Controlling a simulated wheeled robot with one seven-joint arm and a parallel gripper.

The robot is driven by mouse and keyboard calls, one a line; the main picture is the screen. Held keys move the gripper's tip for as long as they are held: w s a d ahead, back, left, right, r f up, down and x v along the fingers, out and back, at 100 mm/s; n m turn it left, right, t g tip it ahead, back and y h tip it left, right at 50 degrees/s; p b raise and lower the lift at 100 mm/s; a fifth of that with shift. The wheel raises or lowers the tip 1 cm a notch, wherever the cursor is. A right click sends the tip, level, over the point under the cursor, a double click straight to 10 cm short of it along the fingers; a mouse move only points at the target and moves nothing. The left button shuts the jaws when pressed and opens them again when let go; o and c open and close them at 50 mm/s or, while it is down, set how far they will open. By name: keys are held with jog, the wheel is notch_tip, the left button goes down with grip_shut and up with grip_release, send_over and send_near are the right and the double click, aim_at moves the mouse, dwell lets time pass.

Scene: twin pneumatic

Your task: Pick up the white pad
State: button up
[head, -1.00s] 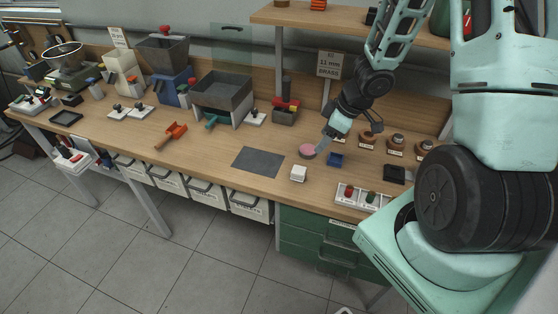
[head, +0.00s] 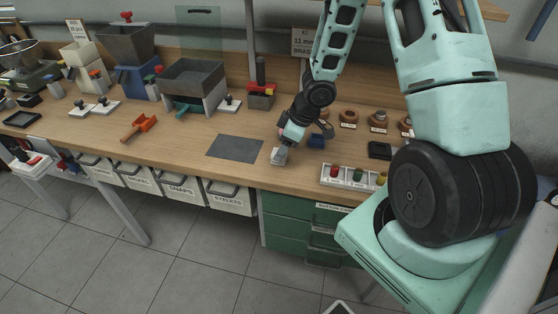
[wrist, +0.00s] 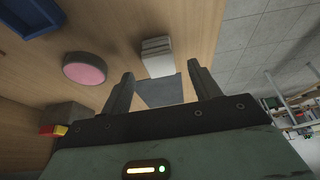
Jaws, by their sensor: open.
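The white pad (head: 278,157) is a small pale block near the front of the wooden bench, just right of the dark grey mat (head: 235,148). My gripper (head: 284,147) is directly above and behind it in the head view and partly covers it. In the wrist view the white pad (wrist: 157,56) shows a layered side and lies just beyond the fingertips, roughly centred in the gap. My gripper (wrist: 160,74) is open with nothing between its fingers. I cannot tell whether a finger touches the pad.
A round pink-topped disc (wrist: 85,69) lies left of the pad in the wrist view. A small blue tray (head: 316,141) sits right of my gripper. A white panel (head: 350,178) with coloured knobs is at the front right. The bench's front edge is close to the pad.

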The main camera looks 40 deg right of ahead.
jog(key=b+x, duration=0.1)
jog(key=x, duration=0.3)
jog(key=c, duration=1.1)
jog(key=shift+o, duration=0.2)
jog(key=shift+r, duration=0.1)
notch_tip(320, 180, up, 10)
jog(key=p, duration=0.7)
